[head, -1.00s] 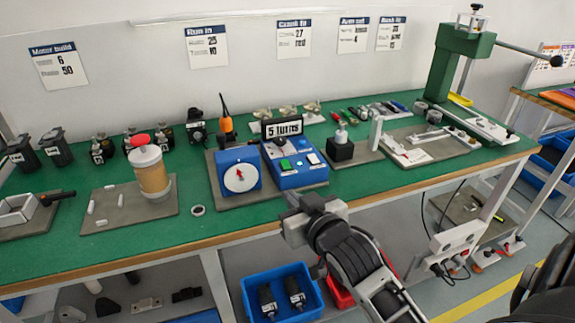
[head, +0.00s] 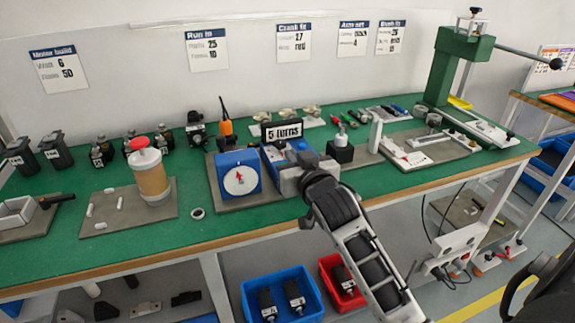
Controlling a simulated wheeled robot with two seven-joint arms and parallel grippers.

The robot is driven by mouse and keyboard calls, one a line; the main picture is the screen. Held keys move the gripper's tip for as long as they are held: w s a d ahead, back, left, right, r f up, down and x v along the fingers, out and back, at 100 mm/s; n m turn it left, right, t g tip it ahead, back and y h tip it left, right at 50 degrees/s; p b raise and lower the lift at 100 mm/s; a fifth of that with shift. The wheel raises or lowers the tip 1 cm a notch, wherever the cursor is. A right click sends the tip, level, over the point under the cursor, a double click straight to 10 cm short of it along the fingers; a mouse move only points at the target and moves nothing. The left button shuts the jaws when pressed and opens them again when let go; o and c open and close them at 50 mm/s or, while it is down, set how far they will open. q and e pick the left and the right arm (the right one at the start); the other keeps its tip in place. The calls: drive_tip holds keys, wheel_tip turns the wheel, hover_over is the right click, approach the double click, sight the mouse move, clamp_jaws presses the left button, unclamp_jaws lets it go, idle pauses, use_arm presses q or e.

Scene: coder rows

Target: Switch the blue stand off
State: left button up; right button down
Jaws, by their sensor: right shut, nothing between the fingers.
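The blue stand (head: 285,156) is a blue box on a grey base plate in the middle of the bench, with a "5 turns" sign (head: 282,131) standing at its back. To its left, a blue block with a white dial and red pointer (head: 240,179) stands on the same plate. My right gripper (head: 287,178) is shut and empty, over the front of the blue stand. My left gripper is not in view.
A tan coil with a red knob (head: 153,175) stands at left. A black block with a red-tipped pin (head: 341,150) stands close to the right of the stand. A green press (head: 458,70) is at the far right. Blue (head: 248,297) and red bins sit below the bench.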

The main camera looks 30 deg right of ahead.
drive_tip(key=x, duration=0.3)
drive_tip(key=shift+w+d, duration=0.1)
drive_tip(key=shift+w, duration=0.25)
wheel_tip(320, 180, down, 3)
drive_tip(key=shift+b, duration=0.3)
drive_tip(key=shift+f, duration=0.5)
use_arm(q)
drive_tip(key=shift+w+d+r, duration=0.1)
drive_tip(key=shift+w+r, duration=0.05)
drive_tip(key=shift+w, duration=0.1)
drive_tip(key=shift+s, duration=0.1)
